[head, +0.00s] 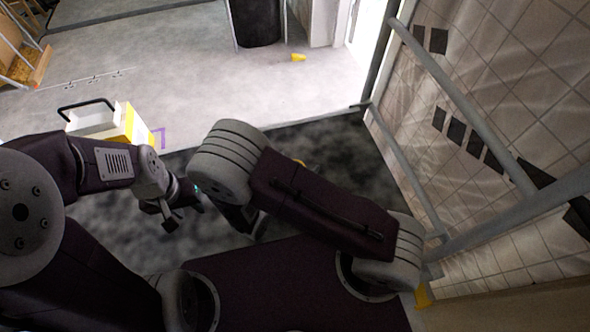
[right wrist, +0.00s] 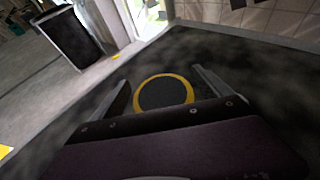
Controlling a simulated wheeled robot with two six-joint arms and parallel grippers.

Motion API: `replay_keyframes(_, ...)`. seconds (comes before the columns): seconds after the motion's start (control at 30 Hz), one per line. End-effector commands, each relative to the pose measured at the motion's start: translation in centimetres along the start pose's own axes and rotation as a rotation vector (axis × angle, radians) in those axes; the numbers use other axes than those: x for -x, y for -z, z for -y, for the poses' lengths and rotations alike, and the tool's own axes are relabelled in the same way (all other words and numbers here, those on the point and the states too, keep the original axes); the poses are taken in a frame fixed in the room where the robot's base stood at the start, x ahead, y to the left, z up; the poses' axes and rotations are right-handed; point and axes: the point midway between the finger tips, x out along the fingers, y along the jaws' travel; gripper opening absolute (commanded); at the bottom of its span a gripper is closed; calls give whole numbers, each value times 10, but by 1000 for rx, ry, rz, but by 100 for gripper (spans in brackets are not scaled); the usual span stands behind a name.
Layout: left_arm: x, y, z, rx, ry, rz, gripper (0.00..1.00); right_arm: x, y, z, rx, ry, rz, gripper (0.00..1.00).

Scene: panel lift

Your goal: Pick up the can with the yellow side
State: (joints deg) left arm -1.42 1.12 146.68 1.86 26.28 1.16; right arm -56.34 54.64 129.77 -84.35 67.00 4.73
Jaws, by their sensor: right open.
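The can (right wrist: 163,93) shows in the right wrist view as a dark round top with a yellow ring around it. It is on a dark mottled surface, and its side is mostly hidden. My right gripper (right wrist: 161,77) is open, with one finger to the left of the can and one to the right. In the head view, a small yellow bit (head: 301,162) shows just behind my right arm, which hides the rest there. My left gripper (head: 172,213) is above the dark surface at the left; its jaw gap is unclear.
A white and yellow box (head: 111,122) with a dark handle stands beyond the dark surface (head: 345,145) at the left. A tiled wall (head: 520,110) with grey rails is at the right. A dark bin (head: 257,20) and a yellow object (head: 298,57) are on the far floor.

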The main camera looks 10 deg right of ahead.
Motion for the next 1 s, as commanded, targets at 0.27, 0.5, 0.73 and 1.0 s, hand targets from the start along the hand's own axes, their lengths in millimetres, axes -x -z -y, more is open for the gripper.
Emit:
replay_keyframes(0.27,-1,0,0,0,0,0,36,-1,1,1,0,-2,0,72)
replay_keyframes(0.5,-1,0,0,0,0,0,36,-1,1,1,0,-1,-2,8)
replay_keyframes(0.73,0,0,0,0,0,0,36,-1,1,1,1,0,-4,8)
replay_keyframes(1.0,24,2,0,0,0,0,36,10,-22,-3,-4,7,-2,8)
